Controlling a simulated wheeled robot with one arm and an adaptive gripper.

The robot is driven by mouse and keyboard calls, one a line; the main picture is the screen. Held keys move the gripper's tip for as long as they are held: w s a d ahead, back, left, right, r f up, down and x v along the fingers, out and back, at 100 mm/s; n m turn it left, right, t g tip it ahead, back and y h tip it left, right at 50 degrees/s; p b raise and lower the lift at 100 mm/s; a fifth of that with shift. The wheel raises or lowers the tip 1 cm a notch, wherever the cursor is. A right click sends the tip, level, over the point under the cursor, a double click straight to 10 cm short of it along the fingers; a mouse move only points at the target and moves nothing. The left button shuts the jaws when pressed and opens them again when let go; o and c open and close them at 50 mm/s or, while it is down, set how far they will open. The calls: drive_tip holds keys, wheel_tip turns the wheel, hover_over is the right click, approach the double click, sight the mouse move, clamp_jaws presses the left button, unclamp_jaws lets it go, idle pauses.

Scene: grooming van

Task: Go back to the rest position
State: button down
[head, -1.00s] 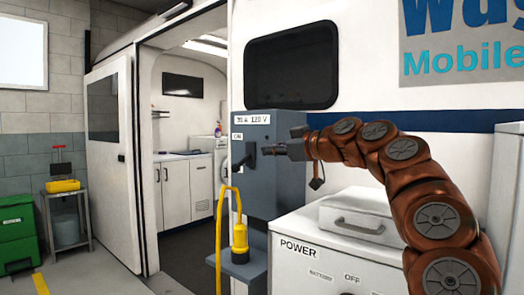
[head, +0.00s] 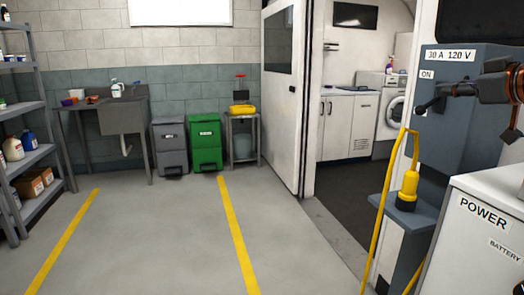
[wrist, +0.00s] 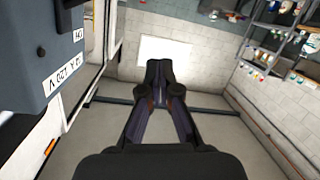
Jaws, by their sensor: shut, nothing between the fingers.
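My gripper (head: 458,90) is at the right of the head view, beside the grey power box (head: 465,130) marked 30 A 120 V. Its fingers are together in the wrist view (wrist: 158,70), with nothing between them. The box's dark lever (head: 428,105) is near the ON label, just left of my gripper in the head view. I cannot tell from that view how wide the gap is. The box fills the upper left of the wrist view (wrist: 30,60). Most of my arm is cut off by the head view's right edge.
A yellow plug and cable (head: 408,185) stand on the ledge below the box. A white POWER cabinet (head: 485,225) is at lower right. The van doorway is open. A green bin (head: 204,143), sink (head: 122,115) and shelves (head: 28,150) line the far side. The middle floor is clear.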

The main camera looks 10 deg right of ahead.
drive_tip(key=s+a+f+n+g+y+p, duration=0.2)
drive_tip(key=a+g+p, duration=0.5)
drive_tip(key=a, duration=1.4)
drive_tip(key=s+a+f+m+g+h+p, duration=0.2)
drive_tip(key=s+a+f+g+p, duration=0.1)
drive_tip(key=s+a+f+p, duration=0.5)
drive_tip(key=s+d+f+m+g+h+p, duration=0.1)
drive_tip(key=s+f+m+g+p, duration=0.1)
drive_tip(key=s, duration=0.8)
drive_tip(key=s+d+f+m+g+h+p, duration=0.2)
drive_tip(key=s+f+g+p, duration=0.3)
drive_tip(key=s+f, duration=0.3)
drive_tip(key=s+m+p, duration=0.1)
drive_tip(key=s, duration=0.2)
drive_tip(key=shift+s+m+h+p, duration=0.3)
drive_tip(key=shift+p, duration=0.05)
drive_tip(key=shift+d+f, duration=0.1)
drive_tip(key=shift+d, duration=0.05)
